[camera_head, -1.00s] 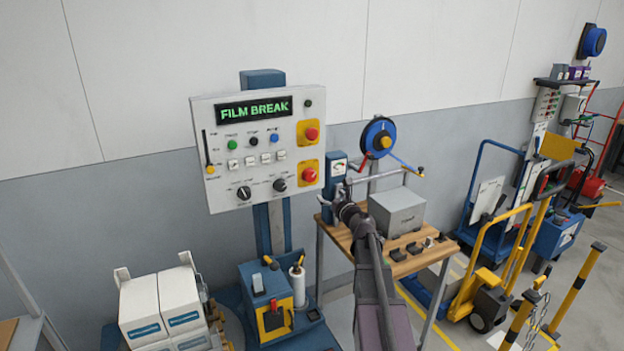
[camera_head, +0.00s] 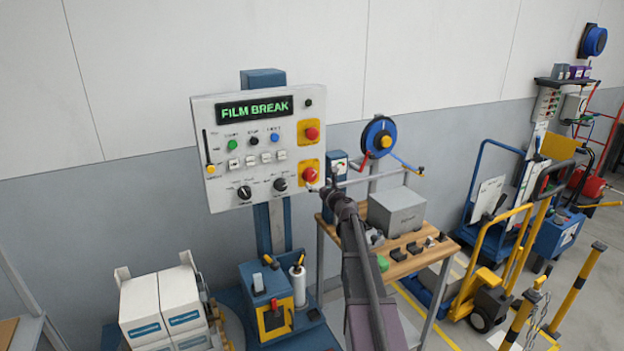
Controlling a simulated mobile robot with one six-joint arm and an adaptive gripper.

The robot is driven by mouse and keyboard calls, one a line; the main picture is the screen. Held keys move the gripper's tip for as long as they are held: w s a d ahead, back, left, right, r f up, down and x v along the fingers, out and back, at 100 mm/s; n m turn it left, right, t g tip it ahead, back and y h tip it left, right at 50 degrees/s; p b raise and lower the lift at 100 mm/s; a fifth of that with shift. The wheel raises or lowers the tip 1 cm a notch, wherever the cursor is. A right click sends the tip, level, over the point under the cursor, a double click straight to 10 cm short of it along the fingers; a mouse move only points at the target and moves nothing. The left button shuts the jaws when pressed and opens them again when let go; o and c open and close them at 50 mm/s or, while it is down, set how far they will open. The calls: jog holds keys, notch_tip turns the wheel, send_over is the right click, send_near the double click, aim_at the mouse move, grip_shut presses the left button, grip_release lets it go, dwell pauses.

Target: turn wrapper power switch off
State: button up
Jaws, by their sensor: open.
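The white wrapper control panel (camera_head: 222,196) stands on a blue column, its green display reading "FILM BREAK". Two black rotary knobs, a left knob (camera_head: 244,192) and a right knob (camera_head: 280,185), sit along its lower edge; their labels are too small to read, so I cannot tell which is the power switch. A red mushroom button (camera_head: 309,175) on a yellow plate is at the lower right. My gripper (camera_head: 318,186) is open and empty, just right of the panel's lower right corner by the red button. Its distance from the panel is unclear.
A wooden bench (camera_head: 412,262) with a grey box (camera_head: 397,212) stands right of the panel, behind my arm. A blue and yellow unit (camera_head: 267,300) and white cartons (camera_head: 160,305) are below. A yellow hand truck (camera_head: 484,278) stands further right.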

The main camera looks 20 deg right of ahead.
aim_at(312, 177)
jog(key=shift+w+a, duration=0.15)
jog(key=shift+w, duration=2.45)
jog(key=c, duration=1.1)
